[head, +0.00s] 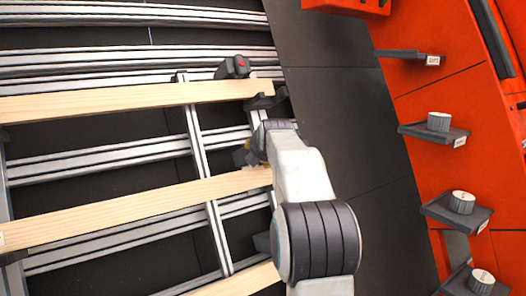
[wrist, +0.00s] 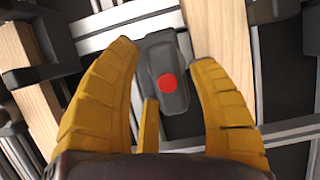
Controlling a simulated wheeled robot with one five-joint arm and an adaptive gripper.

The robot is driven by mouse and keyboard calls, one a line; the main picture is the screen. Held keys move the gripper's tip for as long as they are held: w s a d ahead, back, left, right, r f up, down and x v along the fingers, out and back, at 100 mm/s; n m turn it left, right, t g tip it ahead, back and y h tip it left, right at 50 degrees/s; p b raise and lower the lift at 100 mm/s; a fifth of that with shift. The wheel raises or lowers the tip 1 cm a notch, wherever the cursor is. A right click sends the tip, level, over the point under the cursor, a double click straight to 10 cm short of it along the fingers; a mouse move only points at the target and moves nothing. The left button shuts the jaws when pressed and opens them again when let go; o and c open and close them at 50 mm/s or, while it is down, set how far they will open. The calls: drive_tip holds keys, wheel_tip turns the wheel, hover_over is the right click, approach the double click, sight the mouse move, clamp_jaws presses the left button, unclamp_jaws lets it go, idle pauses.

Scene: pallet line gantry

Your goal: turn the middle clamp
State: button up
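In the wrist view a dark grey clamp (wrist: 168,58) with a red round spot lies between the two yellow fingers of my gripper (wrist: 166,56). The fingers are spread, with a gap on each side of the clamp. In the head view my gripper (head: 246,155) is at the right end of the rails, between two wooden boards. My arm hides most of it and the clamp there.
The upper wooden board (head: 130,100) and middle board (head: 130,207) lie across aluminium rails (head: 95,165). Dark brackets (head: 264,101) are at the board ends. At right, an orange wall (head: 430,90) carries small shelves with grey cylinders (head: 438,122). Dark floor panels (head: 345,120) lie between.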

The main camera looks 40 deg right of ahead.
drive_tip(key=c, duration=0.9)
drive_tip(key=shift+r+m+p, duration=0.25)
drive_tip(key=shift+m+p, duration=0.05)
drive_tip(key=shift+p, duration=0.85)
drive_tip(key=shift+m+g+p, duration=0.4)
drive_tip(key=shift+m+p, duration=0.2)
drive_tip(key=shift+p, duration=0.65)
drive_tip(key=m+p, duration=0.2)
drive_tip(key=p, duration=0.2)
drive_tip(key=shift+d+f+m+g+y, duration=0.1)
drive_tip(key=shift+d+m+g+y, duration=0.05)
drive_tip(key=shift+m+g+y, duration=0.25)
drive_tip(key=shift+f+m+p, duration=0.15)
drive_tip(key=shift+m+p, duration=0.25)
drive_tip(key=shift+p, duration=0.2)
drive_tip(key=shift+f, duration=0.1)
